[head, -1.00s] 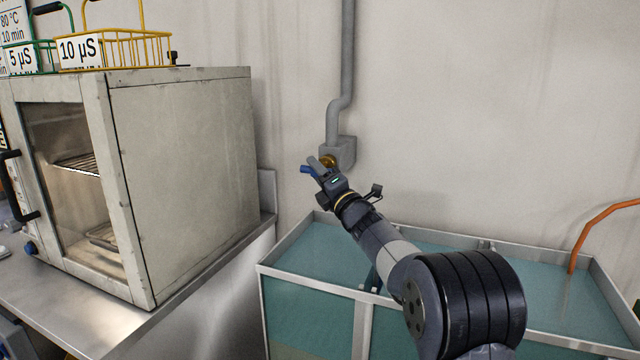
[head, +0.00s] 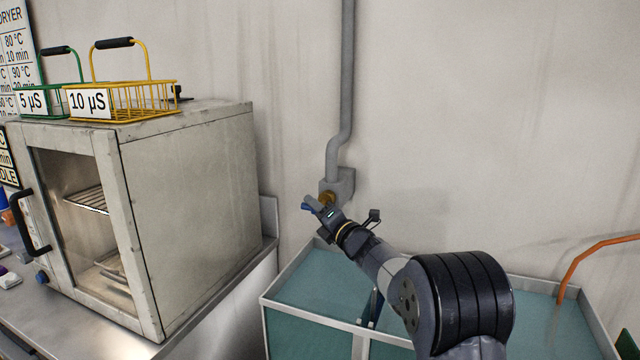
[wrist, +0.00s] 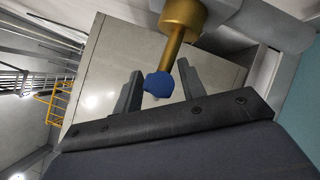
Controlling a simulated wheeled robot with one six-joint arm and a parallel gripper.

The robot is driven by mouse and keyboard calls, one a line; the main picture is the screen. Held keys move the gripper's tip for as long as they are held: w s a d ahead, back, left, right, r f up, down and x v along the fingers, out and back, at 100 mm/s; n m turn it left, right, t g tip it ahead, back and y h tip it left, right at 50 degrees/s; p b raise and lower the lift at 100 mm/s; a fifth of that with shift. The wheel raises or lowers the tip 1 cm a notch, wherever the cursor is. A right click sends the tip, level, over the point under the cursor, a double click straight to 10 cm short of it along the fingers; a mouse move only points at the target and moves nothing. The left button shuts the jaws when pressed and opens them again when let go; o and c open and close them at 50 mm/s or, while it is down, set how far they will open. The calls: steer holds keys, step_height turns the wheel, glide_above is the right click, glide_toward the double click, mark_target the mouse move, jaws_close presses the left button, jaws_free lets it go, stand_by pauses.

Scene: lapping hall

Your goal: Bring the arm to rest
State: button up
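My gripper (head: 313,206) is at the wall, just in front of a brass valve (head: 327,197) on a grey pipe box. In the wrist view the two dark fingers of my gripper (wrist: 158,90) stand apart. A blue valve handle (wrist: 159,85) on a brass stem (wrist: 172,48) shows between them, with narrow gaps at its sides; I cannot tell whether either finger touches it. In the head view the blue part (head: 308,204) shows beside the fingertips. My arm reaches out over a water tank.
The tank (head: 314,316) with teal water lies below my arm. A grey dryer cabinet (head: 190,200) stands on a steel bench to the left, with a yellow basket (head: 140,98) and a green basket (head: 50,100) on top. An orange hose (head: 590,252) enters the tank at right.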

steer(key=shift+r+n+g+h+p, duration=0.25)
steer(key=shift+n+g+h+p, duration=0.4)
steer(key=shift+p, duration=3.55)
steer(key=b+v, duration=0.3)
steer(key=v, duration=0.7)
steer(key=shift+f, duration=0.25)
steer(key=shift+s+d, duration=0.2)
